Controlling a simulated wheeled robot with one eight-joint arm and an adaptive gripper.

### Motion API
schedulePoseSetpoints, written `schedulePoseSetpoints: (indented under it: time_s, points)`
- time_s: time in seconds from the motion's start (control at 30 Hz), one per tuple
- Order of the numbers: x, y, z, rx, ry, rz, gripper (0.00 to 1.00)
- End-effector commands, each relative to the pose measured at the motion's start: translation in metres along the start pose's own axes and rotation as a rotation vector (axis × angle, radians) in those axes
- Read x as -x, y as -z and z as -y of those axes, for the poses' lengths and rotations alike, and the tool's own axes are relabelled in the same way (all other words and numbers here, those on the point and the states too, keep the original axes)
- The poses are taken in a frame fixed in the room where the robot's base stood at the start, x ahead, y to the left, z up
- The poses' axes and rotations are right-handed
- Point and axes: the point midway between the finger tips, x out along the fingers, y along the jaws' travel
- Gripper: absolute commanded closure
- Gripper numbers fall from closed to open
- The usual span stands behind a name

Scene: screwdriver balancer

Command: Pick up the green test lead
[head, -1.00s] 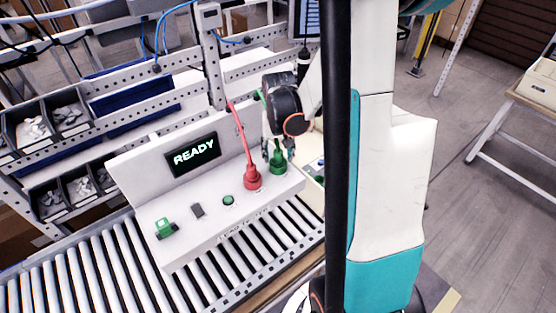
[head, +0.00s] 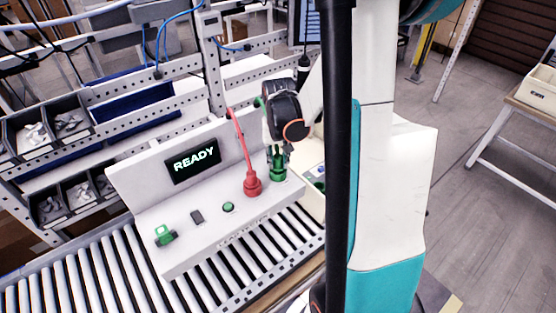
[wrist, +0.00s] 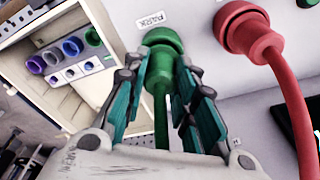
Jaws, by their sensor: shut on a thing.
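The green test lead (head: 278,174) stands upright on the sloped white console (head: 190,230), at its right end. In the wrist view, its round green head (wrist: 161,42) meets the console beside a label reading PARK. Its narrower stem (wrist: 160,82) runs between the fingers. My gripper (head: 278,160) is shut on the green lead, with teal finger pads on both sides of it in the wrist view (wrist: 162,85). The lead's lower cable is partly hidden by the gripper.
A red test lead (head: 253,184) stands close on the left, its cable (wrist: 290,100) rising beside my gripper. The console has a READY screen (head: 193,160) and a green button (head: 228,207). An open pale box with coloured sockets (wrist: 75,50) lies beside it. Rollers (head: 110,270) run in front.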

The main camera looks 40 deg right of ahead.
Motion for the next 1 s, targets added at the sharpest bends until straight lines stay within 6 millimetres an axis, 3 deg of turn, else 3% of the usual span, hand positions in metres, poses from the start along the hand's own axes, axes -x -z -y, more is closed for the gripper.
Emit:
schedulePoseSetpoints:
  time_s: [0.27, 0.7, 1.0]
  points:
    - [0.04, 0.004, 0.0, 0.0, 0.0, 0.0, 1.0]
    - [0.152, 0.018, 0.0, 0.0, 0.0, 0.0, 1.0]
    - [0.189, 0.023, 0.0, 0.0, 0.0, 0.0, 1.0]
